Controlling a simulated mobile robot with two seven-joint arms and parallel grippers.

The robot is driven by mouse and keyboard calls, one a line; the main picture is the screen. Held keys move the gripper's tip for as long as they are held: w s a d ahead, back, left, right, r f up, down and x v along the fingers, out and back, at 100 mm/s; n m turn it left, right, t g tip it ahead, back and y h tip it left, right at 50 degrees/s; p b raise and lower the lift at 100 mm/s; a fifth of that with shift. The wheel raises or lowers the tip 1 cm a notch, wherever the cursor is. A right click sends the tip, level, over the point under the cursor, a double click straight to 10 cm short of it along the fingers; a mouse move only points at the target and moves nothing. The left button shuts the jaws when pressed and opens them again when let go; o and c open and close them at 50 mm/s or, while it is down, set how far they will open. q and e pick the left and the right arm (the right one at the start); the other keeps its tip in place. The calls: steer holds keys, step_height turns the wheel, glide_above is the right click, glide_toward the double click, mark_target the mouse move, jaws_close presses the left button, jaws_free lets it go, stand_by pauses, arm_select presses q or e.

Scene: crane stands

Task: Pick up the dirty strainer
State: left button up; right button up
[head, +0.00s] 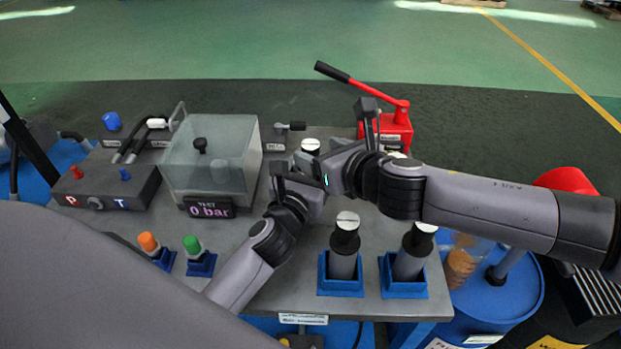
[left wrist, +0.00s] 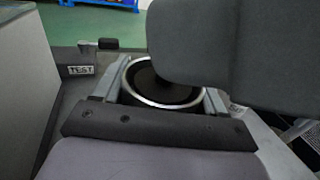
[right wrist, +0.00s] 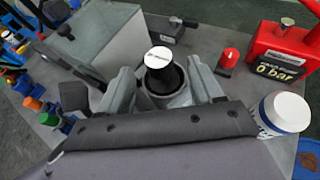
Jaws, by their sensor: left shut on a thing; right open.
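A black knob with a white disc on top (right wrist: 160,58) stands upright in the round mouth of a grey metal housing (left wrist: 165,98) on the bench. I take it for the strainer's handle; its lower part is hidden inside. My left gripper (head: 298,184) is shut on the housing, one finger on each side of its rim in the left wrist view. My right gripper (head: 325,168) is open above the housing; its fingers straddle the knob with a gap. Dirt on the strainer cannot be seen.
Two similar black-topped, white-capped cylinders (head: 344,248) (head: 412,250) stand in blue holders in front. A clear box (head: 205,160) with a 0 bar display is left. A red hand pump (head: 397,128) stands behind; a white-and-blue tub (right wrist: 284,112) is close by.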

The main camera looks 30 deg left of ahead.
steer(key=shift+x, duration=1.25)
jaws_close()
step_height(320, 180, up, 18)
stand_by(0.3)
